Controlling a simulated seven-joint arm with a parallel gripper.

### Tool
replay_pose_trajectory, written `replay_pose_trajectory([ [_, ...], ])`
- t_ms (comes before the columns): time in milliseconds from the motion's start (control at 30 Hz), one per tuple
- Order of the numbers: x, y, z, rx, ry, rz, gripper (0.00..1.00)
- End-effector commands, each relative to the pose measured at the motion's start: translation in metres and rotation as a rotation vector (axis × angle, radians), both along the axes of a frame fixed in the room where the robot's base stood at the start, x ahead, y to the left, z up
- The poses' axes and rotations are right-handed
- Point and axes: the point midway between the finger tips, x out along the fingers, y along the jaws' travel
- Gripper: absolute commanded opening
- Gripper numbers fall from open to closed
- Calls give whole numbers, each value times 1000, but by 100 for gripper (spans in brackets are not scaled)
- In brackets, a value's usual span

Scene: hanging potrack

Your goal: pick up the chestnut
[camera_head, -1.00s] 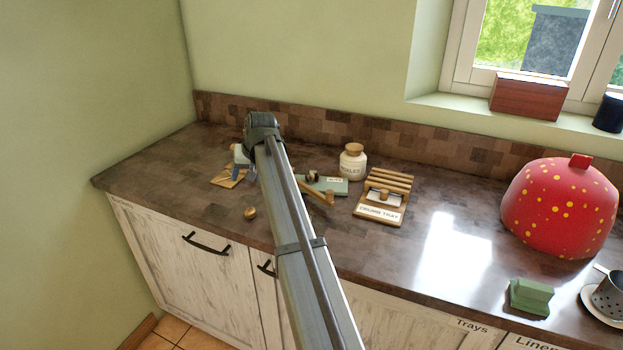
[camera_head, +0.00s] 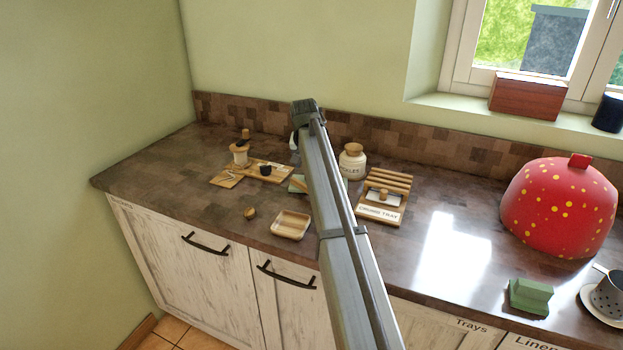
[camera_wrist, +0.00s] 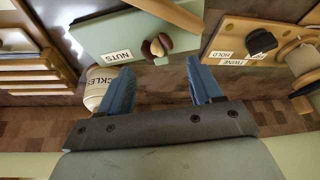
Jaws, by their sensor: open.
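A green board labelled NUTS (camera_wrist: 130,35) fills the upper middle of the wrist view. Several small brown nuts (camera_wrist: 157,46) sit together near its label edge, one very dark and one with a paler tan part; I cannot tell for sure which is the chestnut. My gripper (camera_wrist: 162,84) is open and empty, its two blue fingers pointing toward the board, with the nuts roughly between their lines but apart from them. In the head view my arm hides the nuts and most of the green board (camera_head: 297,185).
A pickles jar (camera_head: 352,162) stands close beside the board, near one finger. A crumb tray rack (camera_head: 384,197) is to its right. Left are a wooden board with small tools (camera_head: 268,170), a small round brown object (camera_head: 250,213) and a wooden dish (camera_head: 291,225).

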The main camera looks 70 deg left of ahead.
Motion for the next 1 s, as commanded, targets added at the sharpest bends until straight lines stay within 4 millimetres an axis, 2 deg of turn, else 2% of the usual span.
replay_pose_trajectory([
  [333, 5, 6, -22, -1, 1, 1, 65],
  [633, 12, 15, -57, 1, 0, 0, 65],
  [900, 13, 16, -60, 3, 1, 1, 65],
  [1000, 13, 16, -60, 3, 1, 1, 56],
])
